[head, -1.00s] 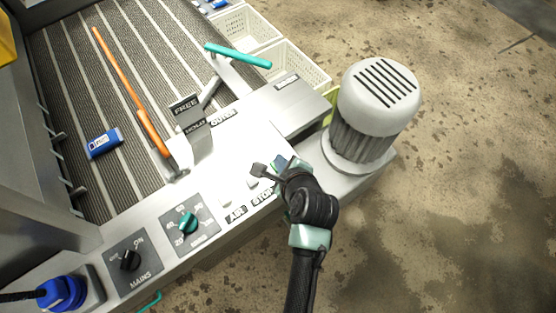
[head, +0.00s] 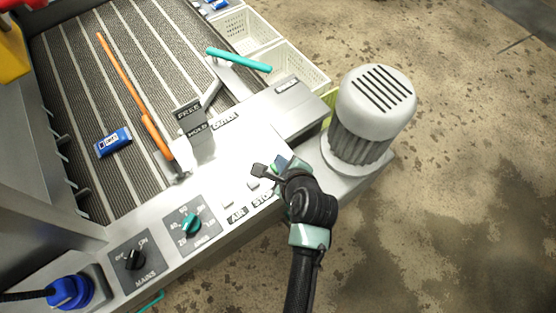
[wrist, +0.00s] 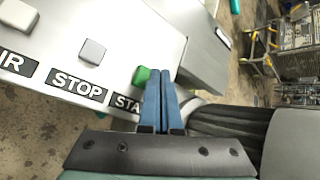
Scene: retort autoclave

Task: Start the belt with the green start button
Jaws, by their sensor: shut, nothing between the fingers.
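The green start button (wrist: 141,76) sits on the steel control panel (wrist: 115,38), above the partly covered START label (wrist: 127,103) in the wrist view. My gripper (wrist: 160,72) is shut and empty, its blue fingers together. In the wrist view the fingertips lie just right of the button, very close to it; I cannot tell whether they touch. In the head view my gripper (head: 275,168) is over the panel's right part, and hides most of the button area. The ribbed belt (head: 70,75) lies behind the panel, with a blue packet (head: 114,142) on it.
The grey STOP button (wrist: 92,51) is left of the green one. A motor (head: 376,100) stands right of my gripper. A teal handle (head: 238,60) and an orange rod (head: 122,80) lie beyond. The speed dial (head: 191,224) and mains switch (head: 133,259) are at lower left.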

